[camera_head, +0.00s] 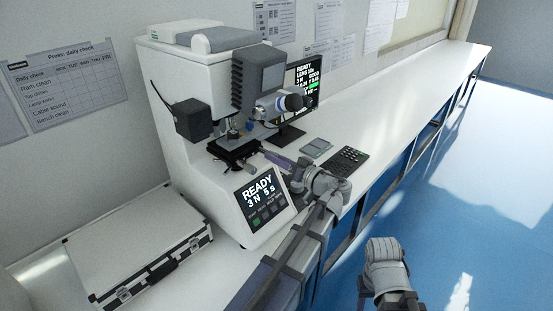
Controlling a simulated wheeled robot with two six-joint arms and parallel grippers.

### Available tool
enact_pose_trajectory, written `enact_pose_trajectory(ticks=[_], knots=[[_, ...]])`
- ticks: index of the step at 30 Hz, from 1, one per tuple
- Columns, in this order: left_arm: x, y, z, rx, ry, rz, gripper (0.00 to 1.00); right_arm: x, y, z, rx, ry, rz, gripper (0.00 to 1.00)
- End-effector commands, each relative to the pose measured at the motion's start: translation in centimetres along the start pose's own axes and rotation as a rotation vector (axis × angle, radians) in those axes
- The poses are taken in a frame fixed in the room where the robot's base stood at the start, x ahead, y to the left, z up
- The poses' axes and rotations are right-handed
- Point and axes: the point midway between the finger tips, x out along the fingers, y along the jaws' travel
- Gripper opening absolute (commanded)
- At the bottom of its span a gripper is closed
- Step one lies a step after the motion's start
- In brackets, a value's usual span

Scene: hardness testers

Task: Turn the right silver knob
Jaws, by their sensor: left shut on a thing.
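The hardness tester (190,70) is a white machine on the bench with a dark stage (232,150) under its head. My left gripper (266,157) reaches in from the right at the stage's right side. Its jaws are shut on the right silver knob, which is small and mostly hidden by the jaws. Another small knob (251,169) shows at the stage's front, just below and left of the gripper. Part of my right arm (387,262) shows at the lower right, over the floor; its fingers cannot be seen.
A panel reading READY (264,201) is on the tester's front. A monitor (306,88), a keypad (345,159) and a small grey device (316,147) are behind my left arm. A silver case (130,245) lies at the left. The far bench (420,75) is clear.

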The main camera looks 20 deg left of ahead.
Motion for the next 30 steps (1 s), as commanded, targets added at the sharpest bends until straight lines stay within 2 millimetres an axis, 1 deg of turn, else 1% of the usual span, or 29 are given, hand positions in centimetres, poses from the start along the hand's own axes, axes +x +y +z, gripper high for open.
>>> enact_pose_trajectory(ticks=[30], knots=[[-0.02, 0.00, 0.02, 0.963, -0.001, 0.001, 0.00, -0.01, 0.00, 0.00, 0.000, 0.000, 0.000, 0.50]])
